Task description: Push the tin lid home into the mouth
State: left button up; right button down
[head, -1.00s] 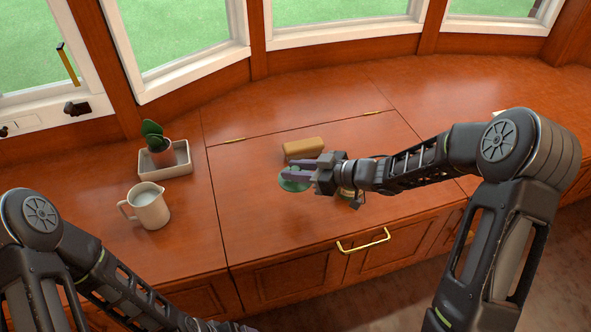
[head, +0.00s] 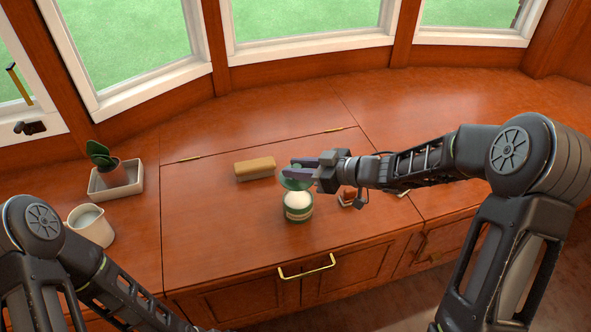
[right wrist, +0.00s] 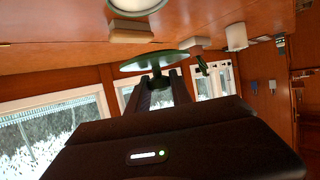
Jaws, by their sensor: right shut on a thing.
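The green tin (head: 298,213) stands upright on the wooden counter, with something pale showing at its top. My right gripper (head: 303,167) is shut on the knob of the green lid (head: 290,184), a round disc. In the head view the lid appears just behind and above the tin's top, overlapping its far edge. The right wrist view shows the lid (right wrist: 155,61) at the fingertips (right wrist: 158,82), with a gap between it and the tin (right wrist: 137,6), which is cut by the frame edge. My left gripper is out of view; only its arm shows.
A tan block (head: 255,168) lies left of the lid. A white jug (head: 91,226) and a plant in a pale tray (head: 117,183) stand at the left. A small brownish thing (head: 347,195) is partly hidden by my right gripper. The counter's middle-left is clear.

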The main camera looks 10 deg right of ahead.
jog(key=shift+d, duration=0.25)
jog(key=shift+a, duration=0.15)
jog(key=shift+p, duration=0.35)
jog(key=shift+f+b, duration=1.8)
jog(key=shift+f, duration=1.15)
jog(key=shift+p, duration=0.9)
jog(key=shift+f+b, duration=0.65)
jog(key=shift+f, duration=0.3)
